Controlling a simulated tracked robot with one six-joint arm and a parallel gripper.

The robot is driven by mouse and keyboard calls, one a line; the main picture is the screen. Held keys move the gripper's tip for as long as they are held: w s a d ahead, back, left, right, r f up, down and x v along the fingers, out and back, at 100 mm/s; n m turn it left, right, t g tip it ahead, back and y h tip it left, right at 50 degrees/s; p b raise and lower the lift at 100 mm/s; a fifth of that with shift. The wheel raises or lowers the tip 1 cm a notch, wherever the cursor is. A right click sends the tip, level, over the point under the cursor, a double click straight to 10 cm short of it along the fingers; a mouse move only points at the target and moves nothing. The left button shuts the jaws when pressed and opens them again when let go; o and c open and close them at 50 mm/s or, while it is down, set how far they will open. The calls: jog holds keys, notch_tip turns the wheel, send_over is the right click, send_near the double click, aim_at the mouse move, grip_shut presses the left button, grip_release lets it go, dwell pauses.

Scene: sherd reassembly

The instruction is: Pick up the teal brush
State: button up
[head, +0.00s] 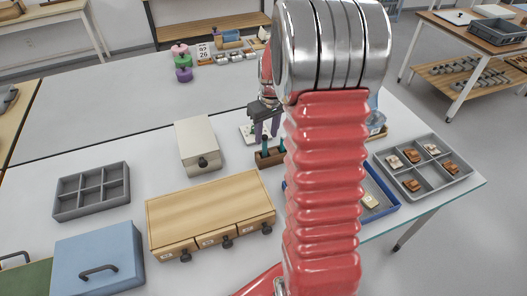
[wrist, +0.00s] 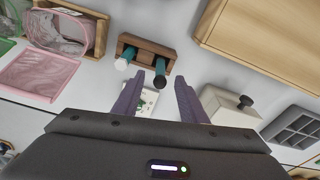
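Two brushes with teal handles stand in a small brown wooden holder (wrist: 146,42). In the wrist view one brush (wrist: 127,55) has a white end and the other brush (wrist: 160,70) a black end. My gripper (wrist: 158,83) is open and empty, its purple fingers apart. The black-ended brush shows between the fingertips in that view; I cannot tell how far below them it is. In the head view my gripper (head: 267,131) hangs just above the holder (head: 269,158), and the brush tops show beneath it. My arm hides part of the area.
A cream box (head: 197,145) and a wooden drawer unit (head: 211,212) stand left of the holder. A spotted white card (wrist: 147,101) lies near it. A blue tray (head: 381,191) and a grey compartment tray (head: 423,168) with sherds lie right. The back left tabletop is clear.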

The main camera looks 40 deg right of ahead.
aim_at(265, 150)
jog(key=shift+f, duration=0.25)
jog(key=shift+w+f, duration=0.2)
jog(key=shift+f, duration=0.65)
jog(key=shift+w+f, duration=0.15)
jog(key=shift+f, duration=0.7)
jog(key=shift+w+f, duration=0.2)
jog(key=shift+f, duration=0.65)
jog(key=shift+c, duration=0.3)
grip_shut()
